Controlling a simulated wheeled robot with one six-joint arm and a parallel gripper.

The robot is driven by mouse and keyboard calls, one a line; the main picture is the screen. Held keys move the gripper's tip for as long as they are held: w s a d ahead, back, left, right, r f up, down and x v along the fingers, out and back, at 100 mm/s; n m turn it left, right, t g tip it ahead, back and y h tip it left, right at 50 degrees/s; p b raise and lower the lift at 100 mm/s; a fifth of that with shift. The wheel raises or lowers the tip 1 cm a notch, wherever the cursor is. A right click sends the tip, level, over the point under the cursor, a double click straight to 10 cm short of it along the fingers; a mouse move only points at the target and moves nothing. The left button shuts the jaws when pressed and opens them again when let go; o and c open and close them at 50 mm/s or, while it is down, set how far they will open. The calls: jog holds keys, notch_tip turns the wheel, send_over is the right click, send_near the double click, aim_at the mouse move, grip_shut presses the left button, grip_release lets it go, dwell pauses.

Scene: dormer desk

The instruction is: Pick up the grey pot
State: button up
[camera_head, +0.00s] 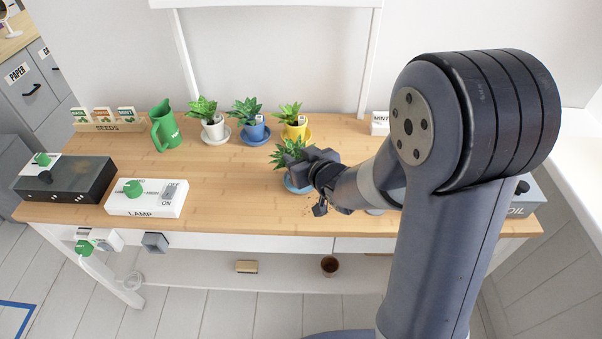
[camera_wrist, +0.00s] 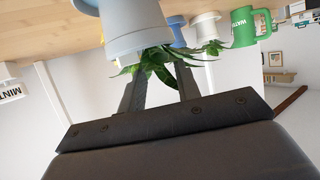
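My gripper (camera_head: 308,183) is right beside this plant. In the wrist view my two fingers (camera_wrist: 160,82) stand apart, with leaves at and between their tips, near the pot's rim. I cannot tell whether they touch the pot.
Behind stand a yellow pot (camera_head: 295,131), a blue pot (camera_head: 253,131) and a white pot (camera_head: 214,131), each on a saucer. A green watering can (camera_head: 165,127), seed rack (camera_head: 97,127) and lamp box (camera_head: 146,205) are leftward. A mint box (camera_head: 379,123) is behind right. The desk (camera_head: 235,190) between is clear.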

jog(key=shift+x, duration=1.9)
jog(key=shift+d, duration=0.15)
grip_shut()
